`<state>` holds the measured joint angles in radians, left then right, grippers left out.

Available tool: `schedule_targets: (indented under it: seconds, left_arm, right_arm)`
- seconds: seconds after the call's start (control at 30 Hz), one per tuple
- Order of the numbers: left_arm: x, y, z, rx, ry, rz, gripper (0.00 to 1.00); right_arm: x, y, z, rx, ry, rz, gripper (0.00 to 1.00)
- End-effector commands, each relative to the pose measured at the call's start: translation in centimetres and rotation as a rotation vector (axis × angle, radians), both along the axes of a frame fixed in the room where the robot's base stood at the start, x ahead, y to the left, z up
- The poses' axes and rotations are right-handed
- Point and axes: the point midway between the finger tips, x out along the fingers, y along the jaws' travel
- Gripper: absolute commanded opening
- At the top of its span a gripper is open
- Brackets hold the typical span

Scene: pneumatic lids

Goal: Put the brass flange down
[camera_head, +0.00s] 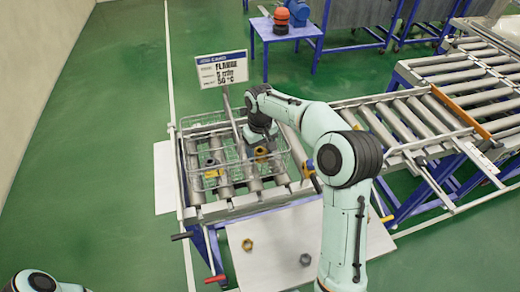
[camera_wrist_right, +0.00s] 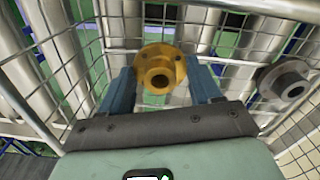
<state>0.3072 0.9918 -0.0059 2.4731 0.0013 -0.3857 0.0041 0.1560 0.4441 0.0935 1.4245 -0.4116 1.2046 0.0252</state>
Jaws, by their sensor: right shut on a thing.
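My right gripper (camera_head: 262,147) reaches down into a wire basket (camera_head: 297,150) on the roller conveyor. In the right wrist view my right gripper (camera_wrist_right: 163,88) has its two blue fingers on either side of a brass flange (camera_wrist_right: 160,68), a round plate with holes and a central hub, and is shut on it. The flange is inside the basket; whether it touches the basket floor I cannot tell. In the head view the flange (camera_head: 261,154) shows just below the fingers. Only part of my left arm shows at the bottom left; its gripper is out of view.
A grey flange (camera_wrist_right: 289,82) lies to the right in the wrist view. A brass piece (camera_head: 247,244) and a grey piece (camera_head: 306,259) lie on a white board (camera_head: 275,225). A job card sign (camera_head: 222,70) stands behind.

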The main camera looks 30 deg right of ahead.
Motion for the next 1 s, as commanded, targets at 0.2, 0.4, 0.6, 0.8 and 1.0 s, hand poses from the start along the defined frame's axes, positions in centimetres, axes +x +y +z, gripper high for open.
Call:
schedule_targets:
  seconds: [0.2,0.4,0.6,0.8,1.0]
  left_arm:
    - [-0.1,0.0,-0.1,0.000,0.001,0.000,0.43]
    - [-0.1,0.0,-0.1,0.000,0.001,0.000,0.43]
    - [0.0,0.0,0.0,0.000,0.000,0.000,0.43]
    - [0.0,0.0,0.0,0.000,0.000,0.000,0.43]
    - [0.1,0.0,0.0,0.000,-0.001,0.000,0.43]
  right_arm:
    - [0.0,0.0,-0.2,0.000,0.000,0.000,0.89]
    - [0.0,0.0,-0.2,0.000,0.000,0.000,0.89]
    - [0.1,0.0,1.1,-0.001,-0.004,0.000,0.89]
    - [0.1,0.1,5.2,0.000,-0.006,-0.001,0.89]
    - [0.1,0.0,9.3,0.000,-0.004,0.000,0.89]
